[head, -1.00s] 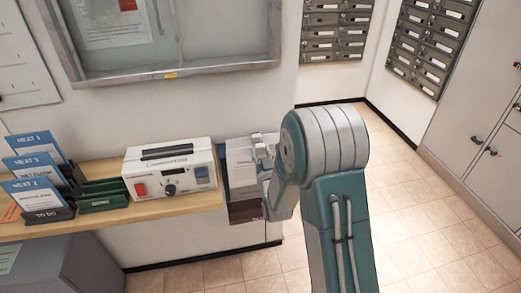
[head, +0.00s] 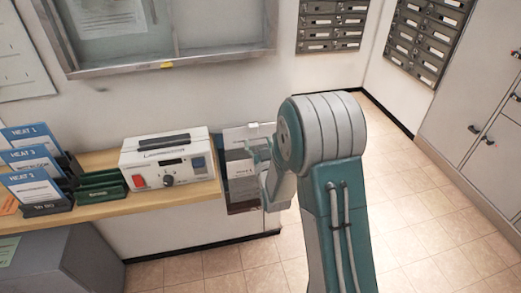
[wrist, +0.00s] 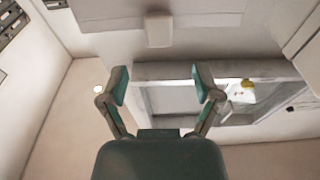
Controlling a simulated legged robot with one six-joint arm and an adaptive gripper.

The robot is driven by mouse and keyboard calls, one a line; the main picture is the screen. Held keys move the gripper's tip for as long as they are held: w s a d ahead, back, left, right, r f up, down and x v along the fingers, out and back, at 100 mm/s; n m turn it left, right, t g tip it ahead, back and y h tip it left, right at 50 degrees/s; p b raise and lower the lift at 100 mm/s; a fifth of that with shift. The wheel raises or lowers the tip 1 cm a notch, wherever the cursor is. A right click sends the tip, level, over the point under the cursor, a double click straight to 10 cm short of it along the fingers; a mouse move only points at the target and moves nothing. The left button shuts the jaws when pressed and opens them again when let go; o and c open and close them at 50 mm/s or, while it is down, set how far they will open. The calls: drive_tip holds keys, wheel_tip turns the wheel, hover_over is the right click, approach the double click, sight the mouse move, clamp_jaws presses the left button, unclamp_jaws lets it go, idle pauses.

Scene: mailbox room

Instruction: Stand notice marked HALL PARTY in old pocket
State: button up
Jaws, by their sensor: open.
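My gripper (head: 257,153) is in front of the wall, just right of the laminator in the head view. In the wrist view its two fingers (wrist: 162,85) are spread, with nothing between them. A pale panel with small print (head: 238,155) is on the wall behind the gripper, with a small white tab (head: 253,128) at its top. A pale tab on a white surface also shows in the wrist view (wrist: 159,30). The arm and gripper partly cover the panel. I cannot read HALL PARTY anywhere, and cannot tell which thing is the old pocket.
Blue-headed HEAT cards (head: 35,165) stand in dark holders on the wooden shelf (head: 110,214), beside green slots (head: 100,190). The white laminator (head: 168,160) occupies the shelf's right end. A glazed notice case (head: 170,65) hangs above. Floor at right (head: 420,220) is clear.

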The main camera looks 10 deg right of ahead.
drive_tip(key=s+f, duration=0.1)
drive_tip(key=s, duration=1)
drive_tip(key=shift+s+f, duration=0.2)
drive_tip(key=shift+f, duration=0.2)
wheel_tip(320, 180, up, 8)
drive_tip(key=s+g, duration=0.2)
drive_tip(key=g, duration=0.5)
drive_tip(key=s+r+g, duration=0.2)
drive_tip(key=s+g, duration=0.1)
drive_tip(key=s, duration=0.7)
drive_tip(key=s+r+g, duration=0.3)
drive_tip(key=s+g, duration=0.1)
drive_tip(key=s, duration=0.7)
drive_tip(key=shift+s+r, duration=0.15)
drive_tip(key=shift+r, duration=0.05)
